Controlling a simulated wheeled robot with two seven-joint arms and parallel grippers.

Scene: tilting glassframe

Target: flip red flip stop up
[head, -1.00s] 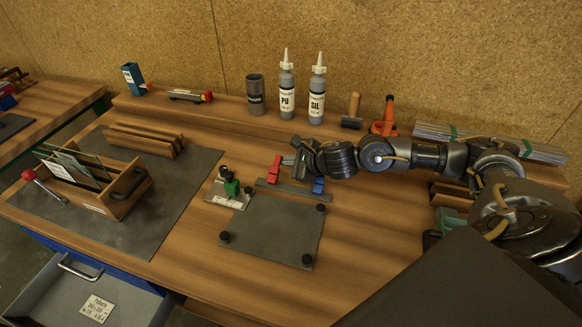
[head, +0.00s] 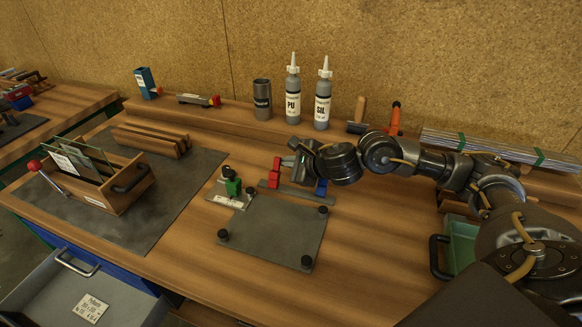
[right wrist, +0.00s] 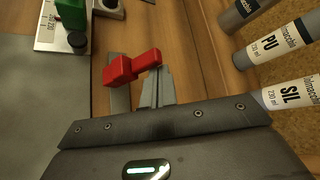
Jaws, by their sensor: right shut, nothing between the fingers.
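The red flip stop (head: 276,172) sits on a narrow metal rail (head: 297,193) behind the grey plate. It looks tall in the head view, and its exact tilt is hard to tell. My right gripper (head: 289,161) is shut and empty, just right of the red stop and close to it. In the right wrist view, the red stop (right wrist: 128,69) lies beside the fingertips (right wrist: 157,85). Whether they touch is unclear. A blue stop (head: 321,187) sits at the rail's right end, below my wrist. My left gripper is not in view.
A green stop (head: 232,187) on a metal base stands left of the rail. The grey plate (head: 270,232) with black knobs lies in front. PU (head: 292,95) and SIL (head: 323,98) bottles stand on the shelf behind. A wooden glass rack (head: 125,187) is at left.

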